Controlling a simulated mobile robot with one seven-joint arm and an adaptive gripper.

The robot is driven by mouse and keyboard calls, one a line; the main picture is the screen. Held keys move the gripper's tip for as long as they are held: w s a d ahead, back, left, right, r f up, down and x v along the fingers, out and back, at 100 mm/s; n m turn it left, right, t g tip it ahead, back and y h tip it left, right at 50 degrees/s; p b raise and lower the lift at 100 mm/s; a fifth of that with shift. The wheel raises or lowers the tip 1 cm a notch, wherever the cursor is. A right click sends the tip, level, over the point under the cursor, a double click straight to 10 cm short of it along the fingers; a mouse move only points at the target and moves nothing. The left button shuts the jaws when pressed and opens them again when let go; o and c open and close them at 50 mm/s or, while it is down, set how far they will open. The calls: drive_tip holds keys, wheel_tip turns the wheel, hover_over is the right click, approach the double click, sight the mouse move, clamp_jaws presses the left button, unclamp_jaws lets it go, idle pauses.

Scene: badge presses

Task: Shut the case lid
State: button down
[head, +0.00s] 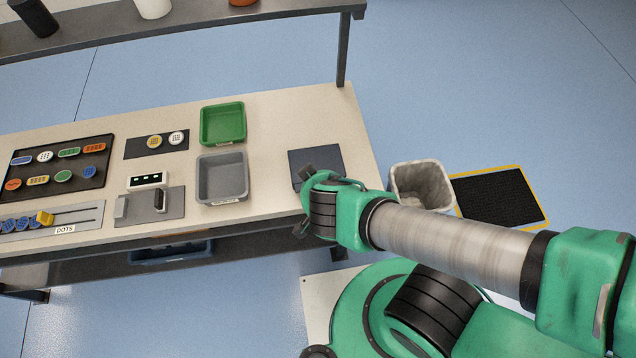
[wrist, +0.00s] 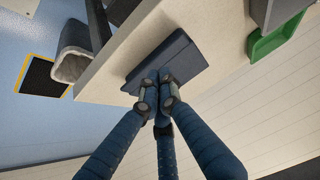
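The dark blue case (head: 312,160) is at the right end of the cream bench, and it also shows in the wrist view (wrist: 180,55). It looks low and flat, with its broad top face showing. I cannot tell whether its lid is fully down or slightly raised.
A grey tray (head: 222,197) and a green tray (head: 222,107) stand left of the case. A waste bin (head: 391,176) and a yellow-edged black mat (head: 540,222) are on the floor to the right. A shelf (head: 180,27) runs along the back.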

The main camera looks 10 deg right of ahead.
drive_tip(key=shift+s+f+b, duration=0.15)
drive_tip(key=shift+f+b, duration=0.35)
drive_tip(key=shift+f, duration=0.05)
drive_tip(key=shift+s+f+b, duration=0.15)
drive_tip(key=shift+f+b, duration=0.3)
drive_tip(key=shift+f, duration=0.05)
drive_tip(key=shift+s+f+t+b, duration=0.2)
drive_tip(key=shift+f+t+b, duration=0.2)
drive_tip(key=shift+f+t, duration=0.35)
drive_tip(key=shift+s+f, duration=0.1)
drive_tip(key=shift+f, duration=0.3)
drive_tip(key=shift+s+f, duration=0.1)
drive_tip(key=shift+s, duration=0.05)
drive_tip(key=s+f, duration=0.2)
drive_tip(key=s, duration=0.6)
drive_tip(key=shift+s+f, duration=0.4)
idle(0.9)
drive_tip(key=shift+r, duration=0.1)
idle(0.8)
